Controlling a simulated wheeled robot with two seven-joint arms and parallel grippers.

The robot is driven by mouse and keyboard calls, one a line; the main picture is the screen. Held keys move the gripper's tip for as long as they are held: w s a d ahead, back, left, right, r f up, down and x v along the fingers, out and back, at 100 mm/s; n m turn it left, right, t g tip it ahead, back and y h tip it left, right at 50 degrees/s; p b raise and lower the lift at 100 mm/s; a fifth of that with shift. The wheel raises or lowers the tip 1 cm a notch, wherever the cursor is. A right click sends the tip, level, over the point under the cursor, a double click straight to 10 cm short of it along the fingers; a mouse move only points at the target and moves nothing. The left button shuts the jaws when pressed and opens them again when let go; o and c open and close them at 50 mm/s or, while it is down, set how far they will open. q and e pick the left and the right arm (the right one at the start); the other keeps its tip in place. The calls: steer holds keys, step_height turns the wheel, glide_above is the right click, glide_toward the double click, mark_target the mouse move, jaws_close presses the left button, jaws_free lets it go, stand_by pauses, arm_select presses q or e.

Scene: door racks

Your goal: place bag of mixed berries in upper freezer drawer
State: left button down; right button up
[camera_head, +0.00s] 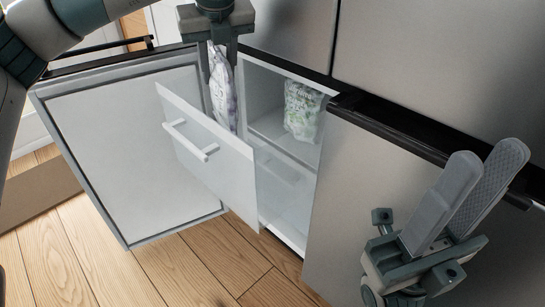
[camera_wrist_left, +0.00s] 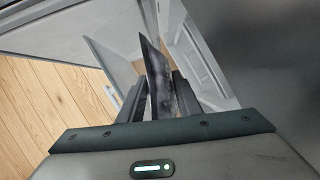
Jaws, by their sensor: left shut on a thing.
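A bag of mixed berries (camera_head: 222,88), pale with purple tones, hangs upright from my left gripper (camera_head: 222,50). That gripper points down and is shut on the bag's top. The bag also shows edge-on between the fingers in the left wrist view (camera_wrist_left: 157,75). It hangs over the pulled-out upper freezer drawer (camera_head: 212,158), its lower end behind the white drawer front. I cannot tell whether it touches the drawer floor. My right gripper (camera_head: 480,180) is at the right, empty, its two grey fingers apart and pointing up, in front of the closed right door.
A white and green bag (camera_head: 303,110) is at the back of the freezer compartment. The open left freezer door (camera_head: 135,150) stands left of the drawer. The closed right door (camera_head: 350,200) borders the opening. Wooden floor (camera_head: 170,265) lies clear in front.

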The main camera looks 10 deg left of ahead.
arm_select(q)
steer(key=shift+f, duration=0.45)
